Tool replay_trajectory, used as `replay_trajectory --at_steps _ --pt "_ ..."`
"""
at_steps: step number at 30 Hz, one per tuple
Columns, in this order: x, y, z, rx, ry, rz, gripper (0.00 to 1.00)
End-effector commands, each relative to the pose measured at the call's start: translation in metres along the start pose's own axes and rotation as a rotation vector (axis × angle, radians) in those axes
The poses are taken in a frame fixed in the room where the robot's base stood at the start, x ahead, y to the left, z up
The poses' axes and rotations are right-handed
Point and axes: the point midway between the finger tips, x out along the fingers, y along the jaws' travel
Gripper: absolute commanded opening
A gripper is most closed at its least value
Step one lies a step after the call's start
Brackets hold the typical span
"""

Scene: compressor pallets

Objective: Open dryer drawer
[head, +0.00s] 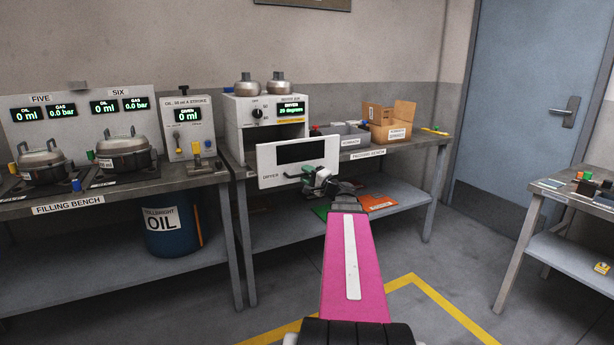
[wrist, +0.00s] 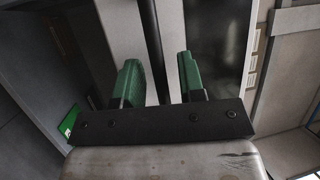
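The white dryer (head: 262,112) stands on the packing bench, its display showing green text. My gripper (head: 315,177) is at the right part of this panel. In the wrist view, the green fingers of my gripper (wrist: 159,75) are apart, with a dark bar (wrist: 150,35), seemingly the drawer handle, running between them. Gaps show beside the bar; contact deeper in is not clear.
The packing bench (head: 405,148) carries a cardboard box (head: 388,120) and grey bins (head: 350,134) right of the dryer. The filling bench (head: 110,197) with pots is at left. A blue oil drum (head: 168,232) stands below. Floor right of my arm is clear.

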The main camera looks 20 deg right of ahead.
Motion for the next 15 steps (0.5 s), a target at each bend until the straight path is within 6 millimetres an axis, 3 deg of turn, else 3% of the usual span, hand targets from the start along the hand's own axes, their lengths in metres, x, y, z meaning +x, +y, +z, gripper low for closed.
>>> replay_trajectory --at_steps 8,15 --pt "-0.013 -0.001 0.001 0.000 0.001 -0.001 0.36" --pt "-0.057 -0.001 0.001 0.000 0.003 0.000 0.36"
